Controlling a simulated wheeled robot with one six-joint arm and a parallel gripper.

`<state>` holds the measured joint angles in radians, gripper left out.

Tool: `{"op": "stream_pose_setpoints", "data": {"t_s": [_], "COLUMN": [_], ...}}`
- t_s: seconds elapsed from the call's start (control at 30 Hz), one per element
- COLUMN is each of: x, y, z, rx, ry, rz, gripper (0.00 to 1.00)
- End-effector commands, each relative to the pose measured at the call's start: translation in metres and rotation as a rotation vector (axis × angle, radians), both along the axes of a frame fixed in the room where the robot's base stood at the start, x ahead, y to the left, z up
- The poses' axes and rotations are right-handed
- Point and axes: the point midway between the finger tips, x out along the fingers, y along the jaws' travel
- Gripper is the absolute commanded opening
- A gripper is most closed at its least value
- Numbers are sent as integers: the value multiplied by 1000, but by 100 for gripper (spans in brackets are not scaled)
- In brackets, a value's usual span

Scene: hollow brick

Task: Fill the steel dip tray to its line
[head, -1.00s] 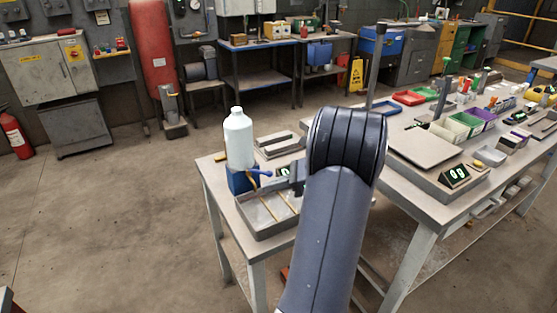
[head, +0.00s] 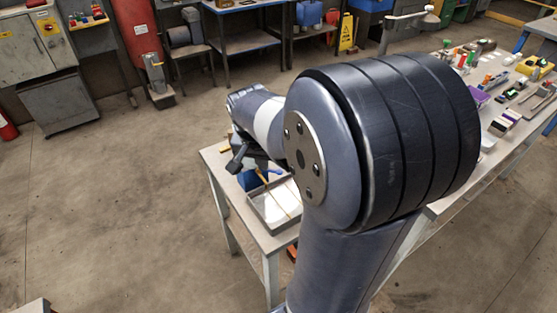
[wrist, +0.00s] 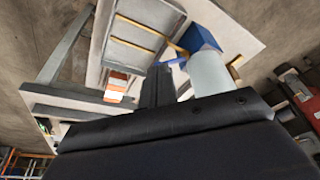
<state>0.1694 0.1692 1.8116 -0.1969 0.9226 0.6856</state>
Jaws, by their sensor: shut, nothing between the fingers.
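The shallow steel tray (head: 252,207) is on the near bench, partly hidden by my arm; it also shows in the wrist view (wrist: 121,55). Yellow strips cross it. Its inside looks pale in the head view, and I cannot tell its liquid level. A blue stand (head: 248,181) is at its far-left corner, with a blue lever (head: 270,171). The white bottle (wrist: 209,73) is by the blue stand (wrist: 201,38) in the wrist view; my arm hides it in the head view. My gripper (head: 236,168) is shut and empty, appearing above the stand; its fingers show in the wrist view (wrist: 158,72).
The bench (head: 226,190) has a bare strip left of the tray. A long second bench (head: 440,205) with several small items stands to the right, partly behind my arm. The floor (head: 120,200) on the left is clear.

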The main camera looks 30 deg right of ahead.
Motion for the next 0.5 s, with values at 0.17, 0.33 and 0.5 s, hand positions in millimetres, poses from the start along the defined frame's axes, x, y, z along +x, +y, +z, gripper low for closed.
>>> {"op": "stream_pose_setpoints", "data": {"t_s": [0.17,0.33,0.5], "x": [3,9,15], "y": [-2,-8,-14], "z": [-12,-40,-69], "rx": [-9,-8,-6], "ry": [1,4,3], "rz": [13,11,9], "gripper": [0,0,0]}}
